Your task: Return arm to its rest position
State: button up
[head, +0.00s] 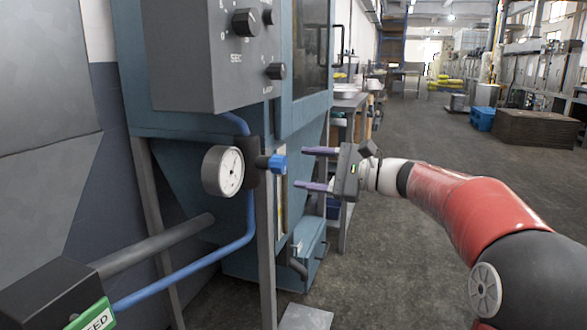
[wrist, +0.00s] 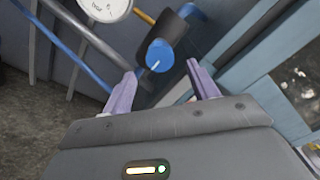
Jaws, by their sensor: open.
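My gripper (head: 318,169) is open, with two purple fingers pointing left toward a blue knob (head: 277,164) on the machine. In the head view the knob is just left of the fingertips, with a gap between. In the wrist view my gripper (wrist: 163,83) shows its fingers spread, and the blue knob (wrist: 159,55) appears beyond and between the tips. Nothing is held. My red, white and black arm reaches in from the right of the head view.
A round gauge (head: 223,171) and a blue pipe (head: 190,268) sit left of the knob. A grey control box (head: 205,55) hangs above on the blue machine (head: 313,60). A workbench (head: 350,103) stands behind my gripper. The floor (head: 415,130) at centre right is open.

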jog(key=shift+s+d, duration=0.2)
jog(key=shift+d, duration=0.2)
jog(key=s+a+f+n+g+h, duration=0.1)
jog(key=s+a+f+n+h, duration=0.1)
jog(key=s+f+h, duration=0.4)
jog(key=s+a+f+n+g+h, duration=0.15)
jog(key=s+f, duration=0.25)
jog(key=s, duration=0.4)
jog(key=s+d+f+n+t+h, duration=0.1)
jog(key=s+d+f+n+h, duration=0.3)
jog(key=s, duration=0.5)
jog(key=s+d+f+n+t+h, duration=0.1)
jog(key=s+d+f+n+h, duration=0.3)
jog(key=s+d+f, duration=0.3)
jog(key=shift+s+d+n+h, duration=0.35)
jog(key=shift+s+d+h, duration=0.4)
jog(key=shift+s+d, duration=0.35)
jog(key=shift+a, duration=0.1)
dwell(1.5)
